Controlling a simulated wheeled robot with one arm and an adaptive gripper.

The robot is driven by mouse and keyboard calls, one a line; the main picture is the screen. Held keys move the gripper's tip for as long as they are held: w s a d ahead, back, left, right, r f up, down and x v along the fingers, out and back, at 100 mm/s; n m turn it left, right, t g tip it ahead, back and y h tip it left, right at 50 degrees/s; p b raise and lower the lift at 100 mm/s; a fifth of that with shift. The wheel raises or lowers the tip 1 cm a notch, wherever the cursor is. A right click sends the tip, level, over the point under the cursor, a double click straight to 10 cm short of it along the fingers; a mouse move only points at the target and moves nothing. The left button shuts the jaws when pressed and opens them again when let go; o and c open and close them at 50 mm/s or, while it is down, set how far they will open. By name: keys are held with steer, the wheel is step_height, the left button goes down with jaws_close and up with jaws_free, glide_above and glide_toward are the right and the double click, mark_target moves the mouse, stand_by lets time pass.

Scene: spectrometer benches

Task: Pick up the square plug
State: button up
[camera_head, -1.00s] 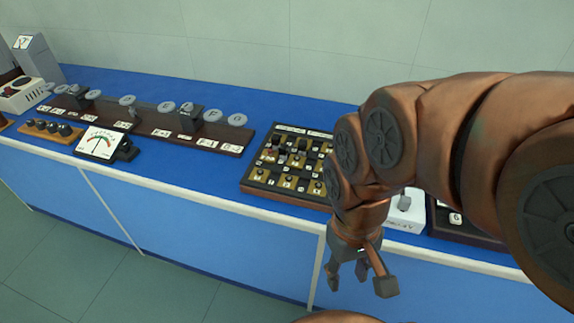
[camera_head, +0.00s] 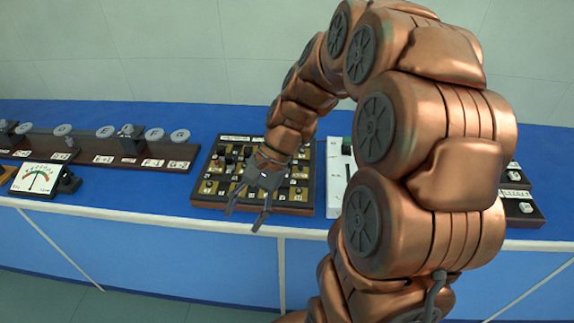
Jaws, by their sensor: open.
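My gripper (camera_head: 247,213) is open and empty. Its fingers hang over the front edge of a dark plug board (camera_head: 205,200) on the blue bench. The board has a grid of light squares, and several small dark plugs stand on it. My gripper and forearm hide the middle of the board. I cannot tell which of the small plugs is the square one at this size.
A long dark rail (camera_head: 100,147) with several grey discs stands at the left. A meter (camera_head: 38,179) with a white dial sits in front of it. A white device (camera_head: 335,178) stands right of the board, partly behind my arm. Blue bench top (camera_head: 150,190) is clear left of the board.

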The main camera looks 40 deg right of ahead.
steer(key=w+d+m+t+y, duration=0.1)
steer(key=w+d+m, duration=0.1)
steer(key=w+d, duration=0.1)
steer(key=w+d+f+m+t+y, duration=0.1)
steer(key=w+d+m+t, duration=0.1)
steer(key=d, duration=0.3)
steer(key=w+d+f+m+t+y, duration=0.1)
steer(key=w+d+m, duration=0.2)
steer(key=w+d, duration=0.1)
steer(key=shift+f+m, duration=0.15)
steer(key=shift+m, duration=0.25)
steer(key=d+f+m+t, duration=0.1)
steer(key=d+m+t, duration=0.1)
steer(key=d, duration=0.3)
steer(key=w+d+f+m+t, duration=0.1)
steer(key=d+m+t, duration=0.1)
steer(key=d, duration=0.3)
steer(key=d+f+m+t, duration=0.2)
steer(key=d+m, duration=0.1)
steer(key=d, duration=0.2)
steer(key=shift+w, duration=0.35)
steer(key=p+x, duration=0.2)
steer(key=x, duration=0.4)
steer(key=shift+w+a+f+p, duration=0.1)
steer(key=shift+w+a+p, duration=0.1)
steer(key=shift+a+p, duration=0.15)
steer(key=shift+w+a+f, duration=0.2)
steer(key=shift+w+f, duration=0.05)
jaws_close()
